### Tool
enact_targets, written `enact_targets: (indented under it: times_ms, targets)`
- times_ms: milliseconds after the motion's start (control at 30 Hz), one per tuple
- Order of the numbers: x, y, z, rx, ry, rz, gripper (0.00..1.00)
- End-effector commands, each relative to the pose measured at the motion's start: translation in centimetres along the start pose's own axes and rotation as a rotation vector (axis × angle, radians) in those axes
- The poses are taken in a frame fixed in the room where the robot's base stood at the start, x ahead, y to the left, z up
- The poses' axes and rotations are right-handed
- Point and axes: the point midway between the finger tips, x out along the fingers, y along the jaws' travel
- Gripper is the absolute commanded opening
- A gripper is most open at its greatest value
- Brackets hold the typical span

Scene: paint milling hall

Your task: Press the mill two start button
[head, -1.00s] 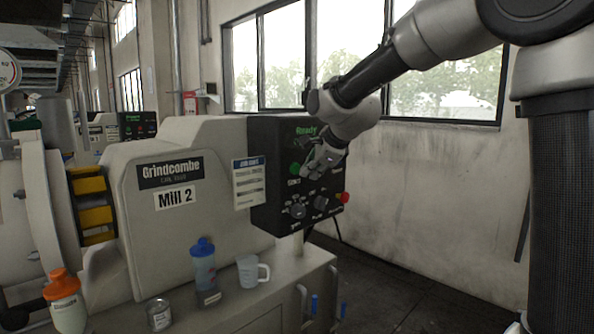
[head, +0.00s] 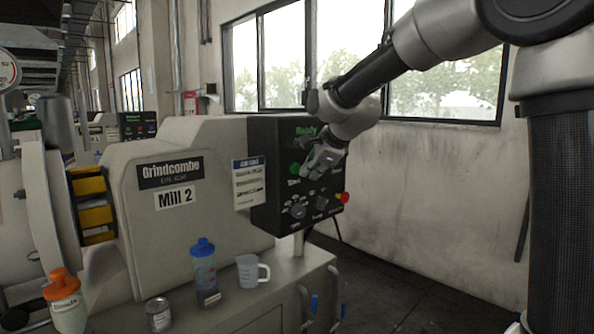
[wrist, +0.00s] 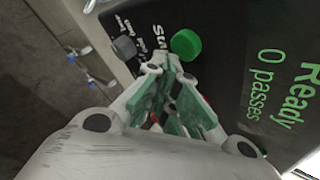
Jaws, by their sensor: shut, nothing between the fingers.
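The Mill 2 machine, marked by a "Mill 2" label (head: 174,196), carries a black control panel (head: 265,212). Its green start button (head: 294,168) shows just left of my gripper (head: 304,173). In the wrist view the green button (wrist: 186,43) stands beside the word "START", partly covered by my gripper. My gripper (wrist: 168,62) is shut and empty, its tips close to the panel beside the button. I cannot tell whether they touch the panel. The panel display (wrist: 278,88) reads "Ready" and "0 passes".
Knobs (head: 298,209) and a red emergency button (head: 342,197) sit lower on the panel. A blue-lidded bottle (head: 204,268), a measuring jug (head: 249,270), a tin (head: 158,314) and an orange-topped bottle (head: 65,303) stand on the ledge below. A second mill panel (head: 138,126) is behind.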

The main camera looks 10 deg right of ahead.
Motion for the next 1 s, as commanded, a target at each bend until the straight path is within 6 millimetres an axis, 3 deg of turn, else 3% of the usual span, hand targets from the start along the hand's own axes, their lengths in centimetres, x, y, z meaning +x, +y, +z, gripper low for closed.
enact_targets:
  times_ms: [1000]
  targets:
    - [0.85,-0.62,0.65,-0.001,0.000,0.000,0.00]
